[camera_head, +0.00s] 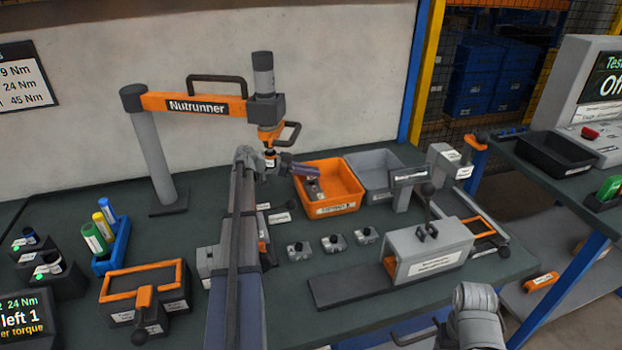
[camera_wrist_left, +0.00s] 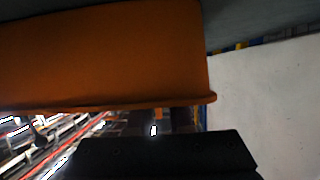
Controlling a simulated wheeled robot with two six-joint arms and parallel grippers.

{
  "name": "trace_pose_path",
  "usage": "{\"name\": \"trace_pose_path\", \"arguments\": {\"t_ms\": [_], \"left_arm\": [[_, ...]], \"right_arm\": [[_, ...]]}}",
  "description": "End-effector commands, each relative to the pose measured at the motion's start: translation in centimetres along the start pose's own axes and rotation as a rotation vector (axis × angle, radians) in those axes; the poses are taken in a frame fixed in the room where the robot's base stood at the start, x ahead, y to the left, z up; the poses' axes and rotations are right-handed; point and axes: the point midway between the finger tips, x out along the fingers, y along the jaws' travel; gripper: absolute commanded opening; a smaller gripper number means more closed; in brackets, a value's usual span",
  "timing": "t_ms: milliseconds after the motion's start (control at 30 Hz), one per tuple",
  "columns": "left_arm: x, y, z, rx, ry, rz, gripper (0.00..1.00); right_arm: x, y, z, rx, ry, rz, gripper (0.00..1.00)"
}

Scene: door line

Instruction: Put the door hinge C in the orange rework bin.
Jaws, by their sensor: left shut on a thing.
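The orange rework bin (camera_head: 335,209) stands at the back middle of the bench, with a white label on its front. My left arm reaches forward from the bottom, and my left gripper (camera_head: 311,182) is at the bin's left part, over its opening. It is shut on a small grey part, apparently the door hinge (camera_head: 314,192), mostly hidden by the gripper; its letter cannot be read. In the left wrist view the bin's orange wall (camera_wrist_left: 100,55) fills the upper left, close to the dark gripper body, and the held part cannot be made out. My right gripper is not in view.
A grey bin (camera_head: 377,172) stands right of the orange one. Three small grey parts (camera_head: 333,243) with labels lie in front. A grey box fixture (camera_head: 430,250) stands right of them. The nutrunner (camera_head: 195,104) stands left, its tool head near my left gripper.

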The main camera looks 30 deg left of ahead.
Motion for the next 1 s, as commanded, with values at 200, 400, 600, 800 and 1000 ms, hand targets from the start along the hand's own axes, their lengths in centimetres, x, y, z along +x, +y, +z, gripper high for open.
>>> {"name": "trace_pose_path", "arguments": {"t_ms": [200,400,600,800,1000], "left_arm": [[0.04,0.00,0.06,-0.001,0.002,0.000,0.00],[0.14,0.00,0.33,0.000,0.000,0.000,0.22],[0.13,0.00,0.30,0.000,0.000,0.000,0.44],[0.13,0.00,0.30,0.000,0.000,0.000,0.49],[-0.61,-0.02,-0.05,-0.001,0.000,-0.001,0.49]], "right_arm": [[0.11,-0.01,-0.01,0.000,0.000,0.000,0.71],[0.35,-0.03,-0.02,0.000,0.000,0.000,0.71],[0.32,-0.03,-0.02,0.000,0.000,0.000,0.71],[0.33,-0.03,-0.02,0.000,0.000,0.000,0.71],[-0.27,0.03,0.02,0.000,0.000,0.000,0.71]]}}
